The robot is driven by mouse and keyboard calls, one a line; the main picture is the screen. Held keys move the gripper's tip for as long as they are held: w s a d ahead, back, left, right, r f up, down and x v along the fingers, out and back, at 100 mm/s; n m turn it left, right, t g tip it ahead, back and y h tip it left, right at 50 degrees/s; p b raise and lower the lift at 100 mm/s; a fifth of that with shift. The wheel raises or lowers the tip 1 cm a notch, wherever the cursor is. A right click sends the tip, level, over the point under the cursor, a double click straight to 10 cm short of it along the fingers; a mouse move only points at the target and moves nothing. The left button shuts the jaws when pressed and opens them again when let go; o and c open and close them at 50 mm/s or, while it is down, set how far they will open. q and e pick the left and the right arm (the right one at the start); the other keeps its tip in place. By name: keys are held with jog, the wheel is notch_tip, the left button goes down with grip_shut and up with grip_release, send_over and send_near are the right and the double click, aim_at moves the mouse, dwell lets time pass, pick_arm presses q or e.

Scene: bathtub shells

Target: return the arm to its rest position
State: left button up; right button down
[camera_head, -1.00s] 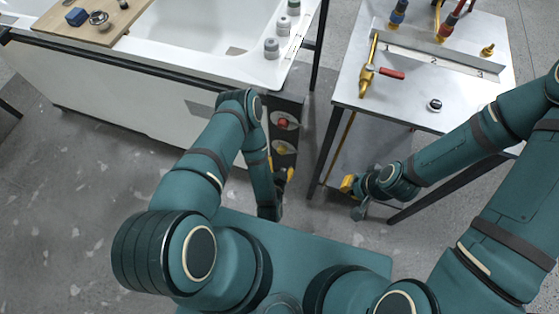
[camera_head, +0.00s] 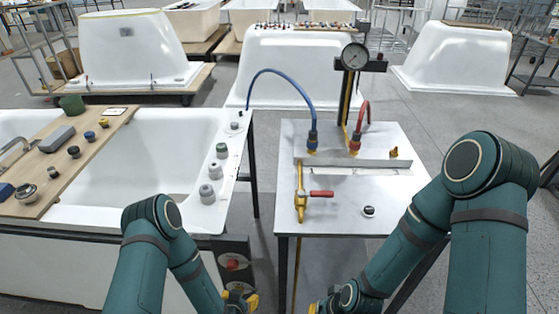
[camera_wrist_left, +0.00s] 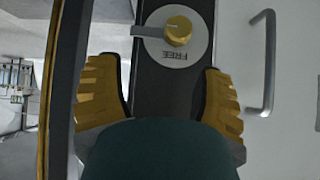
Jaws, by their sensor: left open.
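My left arm comes in at the lower left of the head view, bent at the elbow, with its yellow-fingered gripper (camera_head: 240,299) low at the bottom edge. In the left wrist view the left gripper (camera_wrist_left: 158,65) is open and empty, its two yellow fingers spread apart. Beyond them is a yellow knob (camera_wrist_left: 178,30) on a round plate marked FREE, apart from the fingers. My right arm comes in from the right. Its gripper (camera_head: 318,307) is low at the bottom edge, mostly cut off, so its jaws cannot be judged.
A dark control box with a red button (camera_head: 232,264) sits by the white bathtub (camera_head: 140,185), close to my left forearm. A metal table (camera_head: 340,215) stands ahead, with a red-handled valve (camera_head: 301,194) and pressure gauge (camera_head: 355,56). A floor gap separates tub and table.

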pick_arm(q)
jog(key=s+d+r+n+g+h, duration=0.2)
jog(key=s+r+n+g+h, duration=0.1)
jog(key=s+r+g, duration=0.4)
jog(key=s+r, duration=0.3)
jog(key=r, duration=0.3)
jog(key=shift+s+d, duration=0.2)
jog(key=shift+d, duration=0.1)
jog(key=shift+s+r, duration=0.1)
jog(key=shift+s, duration=0.05)
jog(key=shift+c, duration=0.3)
